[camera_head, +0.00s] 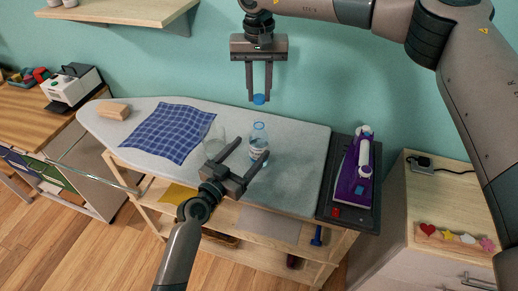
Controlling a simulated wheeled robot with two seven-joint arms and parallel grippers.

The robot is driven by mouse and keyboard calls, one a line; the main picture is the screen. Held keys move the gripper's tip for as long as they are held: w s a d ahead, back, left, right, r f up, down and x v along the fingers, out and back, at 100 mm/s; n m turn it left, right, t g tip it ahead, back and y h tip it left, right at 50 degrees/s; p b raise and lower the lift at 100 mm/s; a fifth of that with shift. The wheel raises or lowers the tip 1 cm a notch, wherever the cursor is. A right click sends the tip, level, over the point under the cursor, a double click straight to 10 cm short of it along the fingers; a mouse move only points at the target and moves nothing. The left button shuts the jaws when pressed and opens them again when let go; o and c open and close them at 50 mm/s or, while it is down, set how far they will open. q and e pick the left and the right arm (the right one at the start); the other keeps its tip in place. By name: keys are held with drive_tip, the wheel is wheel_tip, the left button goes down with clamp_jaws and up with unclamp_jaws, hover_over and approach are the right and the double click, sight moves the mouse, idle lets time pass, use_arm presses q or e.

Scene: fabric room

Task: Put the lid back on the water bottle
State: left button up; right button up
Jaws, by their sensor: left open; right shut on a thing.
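The water bottle (258,140) stands upright on the ironing board, clear with a pale label and a bluish top. The blue lid (259,99) is held between the fingertips of my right gripper (259,94), above the bottle and apart from it. My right gripper points down and is shut on the lid. My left gripper (244,155) is open, low at the near side of the bottle, with its fingers pointing toward it. Whether its fingers touch the bottle cannot be told.
A purple iron (357,180) rests on a dark stand (333,190) at the right. A wall shelf (120,10) is upper left.

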sight(254, 146)
use_arm(q)
drive_tip(key=shift+x, duration=3.1)
drive_tip(key=c, duration=1.6)
use_arm(e)
drive_tip(key=shift+f, duration=2.45)
drive_tip(key=shift+f, duration=0.9)
drive_tip(key=shift+f, duration=0.55)
